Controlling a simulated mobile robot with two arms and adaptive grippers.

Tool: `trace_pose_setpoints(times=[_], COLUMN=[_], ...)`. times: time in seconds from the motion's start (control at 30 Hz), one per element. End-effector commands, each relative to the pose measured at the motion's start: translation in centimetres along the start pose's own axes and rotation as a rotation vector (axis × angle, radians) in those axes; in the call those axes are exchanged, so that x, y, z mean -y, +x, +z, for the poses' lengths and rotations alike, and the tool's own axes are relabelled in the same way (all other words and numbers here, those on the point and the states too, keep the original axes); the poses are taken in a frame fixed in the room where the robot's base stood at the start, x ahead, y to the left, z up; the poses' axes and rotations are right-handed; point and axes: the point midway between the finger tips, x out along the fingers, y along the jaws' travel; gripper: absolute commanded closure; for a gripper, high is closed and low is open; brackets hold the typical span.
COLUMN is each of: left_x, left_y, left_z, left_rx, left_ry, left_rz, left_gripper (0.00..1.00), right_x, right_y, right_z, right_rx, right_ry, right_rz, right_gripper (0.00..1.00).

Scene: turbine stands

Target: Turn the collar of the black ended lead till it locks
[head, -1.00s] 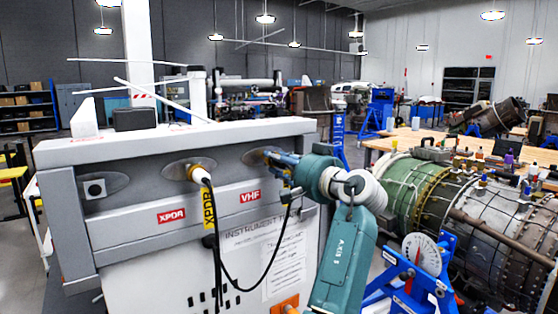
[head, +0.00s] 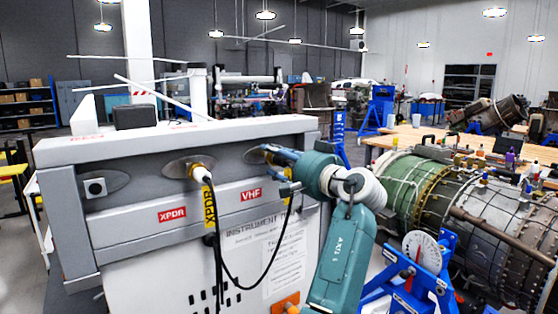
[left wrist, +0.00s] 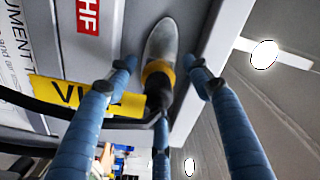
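The lead between my fingers shows in the left wrist view with a gold-yellow collar (left wrist: 157,70) and a black end (left wrist: 159,96). It stands at an oval metal socket plate (left wrist: 162,38). A yellow tag (left wrist: 75,96) beside it begins with "V". My left gripper (left wrist: 163,75) is open, with its blue fingers on both sides of the collar and visible gaps. In the head view the left gripper (head: 277,168) is at the rightmost socket, above the VHF label (head: 251,195), and hides most of the lead's end. I cannot tell whether the collar is locked. My right gripper is out of view.
Another lead (head: 201,173) with a yellow XPDR tag (head: 209,206) is in the middle socket. The left socket (head: 95,187) has a square fitting. A black cable (head: 265,272) loops below the panel. A turbine (head: 480,215) on a blue stand (head: 437,270) is at right.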

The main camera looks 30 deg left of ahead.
Motion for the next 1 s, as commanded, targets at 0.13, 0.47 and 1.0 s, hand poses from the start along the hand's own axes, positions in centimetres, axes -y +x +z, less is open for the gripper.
trace_pose_setpoints(times=[0.13, 0.47, 1.0], left_x=[-0.1, -0.2, -0.1], left_y=[-0.1, -4.0, -7.4], left_z=[0.1, 0.1, 0.1], left_rx=[0.002, 0.001, 0.003], left_ry=[0.0, 0.001, 0.001], left_rz=[0.002, 0.005, 0.001], left_gripper=[0.5, 0.5, 0.5], right_x=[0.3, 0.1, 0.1], right_y=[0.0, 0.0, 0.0], right_z=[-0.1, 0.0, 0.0], right_rx=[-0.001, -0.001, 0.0], right_ry=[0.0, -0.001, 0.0], right_rz=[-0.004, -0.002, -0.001], right_gripper=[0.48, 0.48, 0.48])
